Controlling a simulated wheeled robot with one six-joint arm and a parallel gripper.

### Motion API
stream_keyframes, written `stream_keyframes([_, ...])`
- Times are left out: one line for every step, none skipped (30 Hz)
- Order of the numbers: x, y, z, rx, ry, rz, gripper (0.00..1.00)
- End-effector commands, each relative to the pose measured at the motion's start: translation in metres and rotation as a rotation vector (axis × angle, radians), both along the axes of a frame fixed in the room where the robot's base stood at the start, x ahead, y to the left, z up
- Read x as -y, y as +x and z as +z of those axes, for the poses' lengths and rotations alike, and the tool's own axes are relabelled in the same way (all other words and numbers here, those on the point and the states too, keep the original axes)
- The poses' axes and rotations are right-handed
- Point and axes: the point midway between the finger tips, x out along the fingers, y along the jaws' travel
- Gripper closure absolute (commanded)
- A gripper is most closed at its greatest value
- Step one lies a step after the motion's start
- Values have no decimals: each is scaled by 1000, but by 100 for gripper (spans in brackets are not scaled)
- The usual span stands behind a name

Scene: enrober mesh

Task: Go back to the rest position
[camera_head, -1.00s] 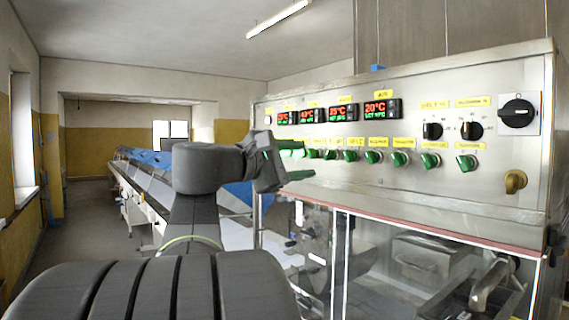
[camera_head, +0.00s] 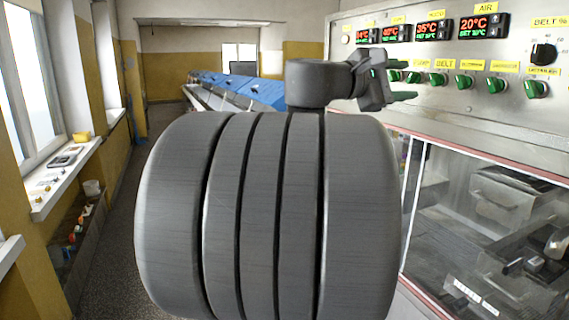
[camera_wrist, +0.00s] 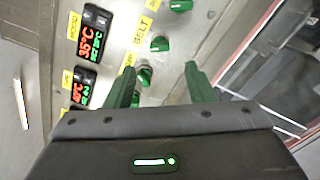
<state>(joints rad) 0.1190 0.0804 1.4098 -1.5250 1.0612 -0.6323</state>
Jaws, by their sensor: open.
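My gripper (camera_head: 406,80) is open and empty in the head view. It points right toward the steel control panel (camera_head: 415,112), and I cannot tell its exact distance from it. In the wrist view its two green fingers stand apart (camera_wrist: 160,78), with green knobs and the panel face behind them. No object shows between the fingers. My large dark arm link fills the middle of the head view and hides part of the floor and machine.
The panel carries red displays (camera_head: 484,27) and several green knobs (camera_head: 464,82). Below is a clear-windowed machine housing (camera_head: 490,215). A blue-covered conveyor (camera_head: 235,88) runs back behind my arm. At left are a windowsill (camera_head: 62,175) with small items and a shelf (camera_head: 78,235). The floor (camera_head: 120,240) between is clear.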

Motion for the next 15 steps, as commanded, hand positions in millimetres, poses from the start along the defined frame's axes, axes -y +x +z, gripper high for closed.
stream_keyframes([10, 3, 2, -1, 1, -5, 51])
stream_keyframes([14, 5, 1, -1, 1, -4, 51])
stream_keyframes([21, 7, 1, -1, 1, -5, 51])
stream_keyframes([25, 9, 2, -1, 1, -4, 51])
stream_keyframes([30, 11, 2, -1, 0, -5, 51])
stream_keyframes([36, 14, 2, -2, -1, -4, 51])
stream_keyframes([40, 16, 2, -2, -1, -4, 51])
stream_keyframes([45, 17, 2, -1, -1, -4, 51])
stream_keyframes([50, 20, 2, 0, -1, -3, 51])
stream_keyframes([53, 21, 2, 0, -1, -3, 51])
stream_keyframes([57, 23, 2, 0, 0, -4, 51])
stream_keyframes([61, 25, 1, -1, -1, -2, 51])
stream_keyframes([63, 26, 1, -1, -1, -2, 51])
stream_keyframes([66, 27, 1, 0, 0, -2, 51])
stream_keyframes([68, 28, 1, 0, 0, -2, 51])
